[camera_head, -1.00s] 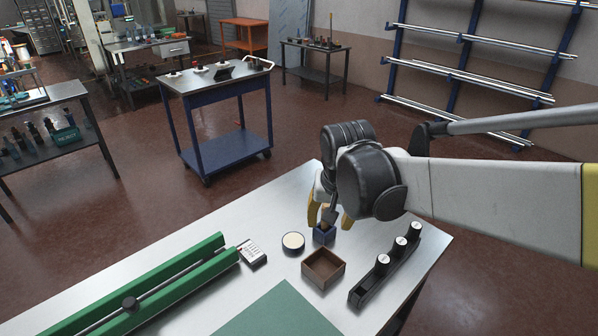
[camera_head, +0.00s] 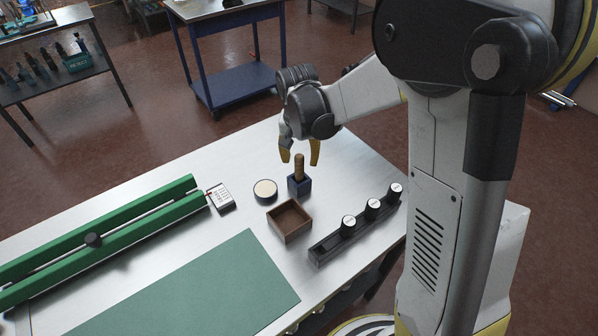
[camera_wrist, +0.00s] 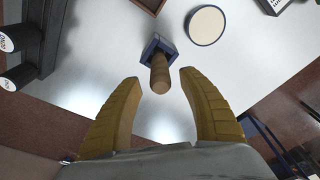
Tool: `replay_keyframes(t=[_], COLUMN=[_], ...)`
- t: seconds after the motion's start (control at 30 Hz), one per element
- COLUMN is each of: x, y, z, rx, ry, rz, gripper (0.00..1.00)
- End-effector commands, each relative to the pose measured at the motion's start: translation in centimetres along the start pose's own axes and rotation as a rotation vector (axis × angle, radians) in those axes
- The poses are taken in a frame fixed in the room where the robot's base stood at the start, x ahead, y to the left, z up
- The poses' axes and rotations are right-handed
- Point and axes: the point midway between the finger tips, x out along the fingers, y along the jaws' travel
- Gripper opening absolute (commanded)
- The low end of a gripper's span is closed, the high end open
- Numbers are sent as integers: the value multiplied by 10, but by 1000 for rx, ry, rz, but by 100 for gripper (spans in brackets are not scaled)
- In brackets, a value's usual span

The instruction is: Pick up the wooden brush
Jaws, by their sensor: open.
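The wooden brush (camera_head: 299,166) stands upright in a small dark blue square holder (camera_head: 299,186) on the metal table. Its brown handle sticks up; its lower end is hidden inside the holder. My gripper (camera_head: 299,163) is open, with its two yellow fingers pointing down behind the brush in the head view. In the wrist view, the brush handle (camera_wrist: 160,76) points toward the gap between my open fingers (camera_wrist: 157,88). The blue holder (camera_wrist: 157,46) shows behind it. Nothing is held.
A round cream-topped tin (camera_head: 265,190) and an open brown box (camera_head: 289,220) stand close to the holder. A black rack with several white-capped pieces (camera_head: 350,232) lies to the right. A green mat (camera_head: 200,295) and green rail device (camera_head: 150,225) occupy the left.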

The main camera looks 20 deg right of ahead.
Motion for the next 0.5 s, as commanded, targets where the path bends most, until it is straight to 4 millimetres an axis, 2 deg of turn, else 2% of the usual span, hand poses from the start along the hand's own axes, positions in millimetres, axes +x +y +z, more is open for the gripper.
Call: replay_keyframes(t=[0.3,0.5], x=[46,48], y=[-2,-2], z=[6,6], rx=[0,-1], ry=[0,0], rz=[0,0], gripper=[49,49])
